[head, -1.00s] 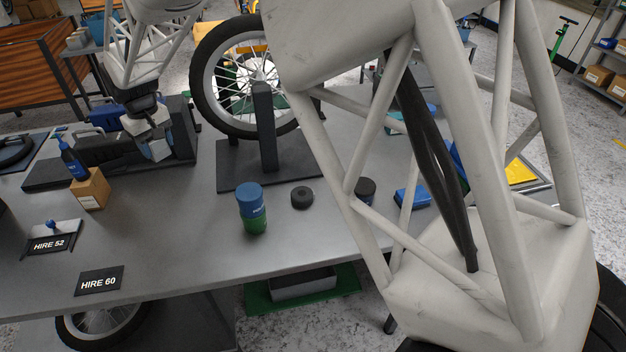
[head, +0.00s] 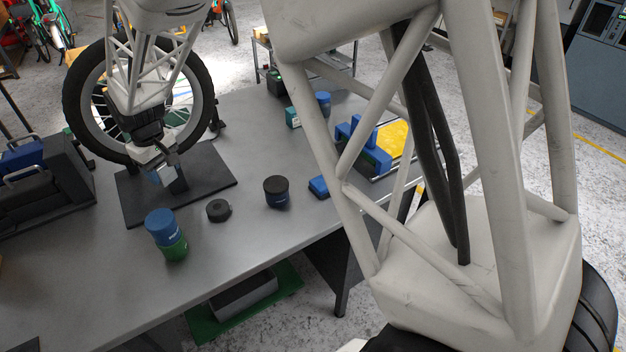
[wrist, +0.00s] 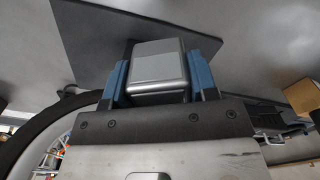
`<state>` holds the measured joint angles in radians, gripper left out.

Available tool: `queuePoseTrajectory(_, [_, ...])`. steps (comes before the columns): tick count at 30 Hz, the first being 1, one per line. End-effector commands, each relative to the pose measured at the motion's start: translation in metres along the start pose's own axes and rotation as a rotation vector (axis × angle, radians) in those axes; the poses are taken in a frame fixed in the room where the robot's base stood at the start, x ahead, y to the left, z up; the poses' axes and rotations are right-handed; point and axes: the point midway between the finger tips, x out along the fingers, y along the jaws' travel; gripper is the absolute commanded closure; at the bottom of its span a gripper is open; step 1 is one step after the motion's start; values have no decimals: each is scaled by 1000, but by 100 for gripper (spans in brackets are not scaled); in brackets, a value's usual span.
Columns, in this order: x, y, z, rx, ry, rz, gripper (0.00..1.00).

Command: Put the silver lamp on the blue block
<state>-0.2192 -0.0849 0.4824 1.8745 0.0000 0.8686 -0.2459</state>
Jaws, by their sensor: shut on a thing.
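My gripper (head: 163,176) is at the upper left of the head view, in front of the wheel stand and above its dark base plate. It is shut on the silver lamp (wrist: 158,68), a boxy grey piece between the blue fingers in the wrist view. The lamp is mostly hidden or too small to make out in the head view. A small, low blue block (head: 318,187) lies on the bench near its front edge, right of and apart from my gripper. A larger blue piece (head: 365,152) stands farther right; I cannot tell for sure which is the task's block.
A bicycle wheel (head: 82,122) stands upright on the dark base plate (head: 215,180). A blue-and-green can (head: 166,236), a black disc (head: 218,210) and a dark jar (head: 276,191) stand along the front of the bench. A yellow tray (head: 396,137) is at the right. Bare bench (head: 262,135) lies behind the jar.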

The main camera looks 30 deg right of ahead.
Motion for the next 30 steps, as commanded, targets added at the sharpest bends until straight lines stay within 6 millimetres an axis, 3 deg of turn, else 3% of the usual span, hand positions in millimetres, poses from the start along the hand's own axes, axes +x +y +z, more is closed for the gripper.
queuePoseTrajectory(15, [13, 80, 99, 106, -1, 0, 72])
queuePoseTrajectory(30, [18, 132, 197, 218, 5, 3, 72])
